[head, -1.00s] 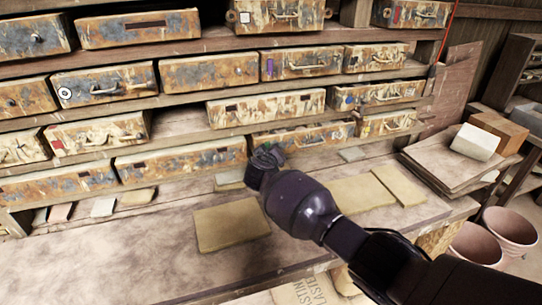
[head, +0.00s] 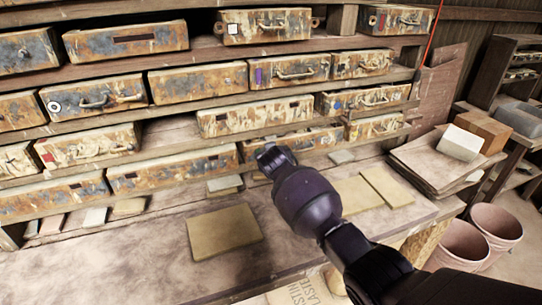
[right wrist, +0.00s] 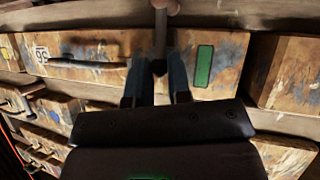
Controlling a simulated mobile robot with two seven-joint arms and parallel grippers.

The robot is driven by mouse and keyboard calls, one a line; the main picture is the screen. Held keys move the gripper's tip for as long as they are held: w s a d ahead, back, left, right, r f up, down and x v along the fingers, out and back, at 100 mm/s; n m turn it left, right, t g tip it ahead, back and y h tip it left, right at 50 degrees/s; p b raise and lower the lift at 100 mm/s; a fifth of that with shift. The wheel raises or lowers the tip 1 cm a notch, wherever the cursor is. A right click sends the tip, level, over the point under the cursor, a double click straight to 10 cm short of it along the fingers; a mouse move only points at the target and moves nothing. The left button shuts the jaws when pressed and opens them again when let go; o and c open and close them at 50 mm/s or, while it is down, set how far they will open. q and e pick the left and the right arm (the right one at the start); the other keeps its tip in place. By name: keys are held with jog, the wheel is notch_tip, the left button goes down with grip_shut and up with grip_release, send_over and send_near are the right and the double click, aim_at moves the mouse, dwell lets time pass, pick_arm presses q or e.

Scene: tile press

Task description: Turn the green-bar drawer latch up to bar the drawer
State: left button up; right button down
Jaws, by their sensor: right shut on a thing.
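In the right wrist view a worn wooden drawer front carries a green bar (right wrist: 203,66), a dark pull handle and a label. A narrow grey latch (right wrist: 160,38) runs across this front from a rounded pinkish end at the picture's top edge. My right gripper (right wrist: 158,82) is shut on the latch's dark tip, with one finger on each side. In the head view my right gripper (head: 272,160) is at the lower shelf rows, in front of a drawer (head: 305,140) that it partly covers. The green bar cannot be made out there. My left gripper is not in view.
Several paint-worn drawers fill the shelves around my right gripper. The bench below holds a tan tile (head: 224,231) and other flat tiles (head: 386,187). A stack of boards (head: 432,160) lies to the right, with pots (head: 496,224) below. The bench's left front is clear.

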dwell(0.3)
jog(key=c, duration=1.2)
grip_release()
jog(key=shift+d, duration=0.1)
jog(key=v, duration=1)
jog(key=shift+s+r+b, duration=0.25)
jog(key=shift+b, duration=0.1)
jog(key=shift+r, duration=0.1)
